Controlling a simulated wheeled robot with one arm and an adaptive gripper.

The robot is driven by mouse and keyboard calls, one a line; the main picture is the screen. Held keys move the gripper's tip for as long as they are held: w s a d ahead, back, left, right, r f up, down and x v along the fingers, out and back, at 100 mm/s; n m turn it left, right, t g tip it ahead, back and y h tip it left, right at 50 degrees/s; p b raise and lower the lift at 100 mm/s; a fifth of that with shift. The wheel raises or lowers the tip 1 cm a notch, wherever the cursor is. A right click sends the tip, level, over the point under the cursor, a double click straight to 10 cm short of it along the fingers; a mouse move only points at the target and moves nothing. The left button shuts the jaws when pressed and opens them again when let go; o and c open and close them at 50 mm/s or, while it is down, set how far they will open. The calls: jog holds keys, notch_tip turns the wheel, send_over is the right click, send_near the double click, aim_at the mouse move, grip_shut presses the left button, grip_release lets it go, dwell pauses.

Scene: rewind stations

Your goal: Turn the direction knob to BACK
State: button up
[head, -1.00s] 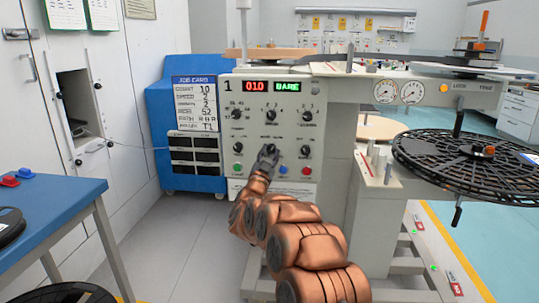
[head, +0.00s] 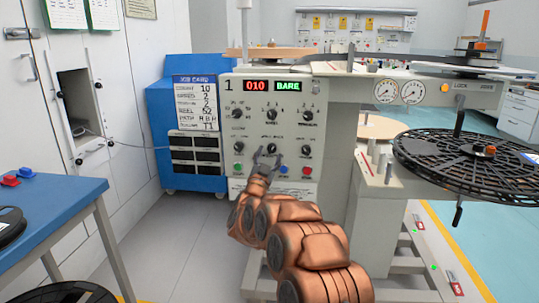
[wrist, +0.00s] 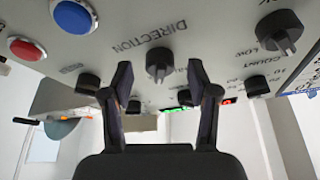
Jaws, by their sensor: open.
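The direction knob (wrist: 159,62) is a black pointer knob under the upside-down word DIRECTION in the wrist view. It also shows on the grey panel in the head view (head: 271,148), in the middle of the lower knob row. My gripper (wrist: 160,75) has its two fingers spread wide, one to each side of the knob in the picture, with visible gaps and nothing held. In the head view my gripper (head: 268,155) is just below the knob, in front of the panel. No BACK mark can be read, so the knob's setting cannot be told.
A blue button (wrist: 74,16) and a red button (wrist: 27,48) are close by on the panel. Another black knob (wrist: 280,30) is to the right in the wrist view. The display (head: 288,86) reads BARE. A black reel (head: 450,158) stands to the right.

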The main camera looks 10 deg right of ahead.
jog(key=v, duration=1)
jog(key=shift+s, duration=0.3)
jog(key=shift+a, duration=0.15)
jog(key=s+a+r+n+g+y+p, duration=0.1)
jog(key=a+r+n+g+y+p, duration=0.2)
jog(key=a+r+n+y+p, duration=0.45)
jog(key=s+a+r+n+g+y+p, duration=0.1)
jog(key=s+r+g+y+p, duration=0.45)
jog(key=s+p, duration=0.5)
jog(key=s+d+r+g+h+p, duration=0.1)
jog(key=s+d+r+g+p, duration=0.2)
jog(key=s, duration=1.2)
jog(key=s+d+r+n+g+h+p, duration=0.1)
jog(key=s+d+g+p, duration=0.4)
jog(key=s, duration=1)
jog(key=s+d+r+g+h+p, duration=0.1)
jog(key=s+d+r+g+p, duration=0.3)
jog(key=s, duration=1.1)
jog(key=shift+s+d+r+n+g+p, duration=0.35)
jog(key=shift+d+g+p, duration=0.2)
jog(key=shift+d+p, duration=0.4)
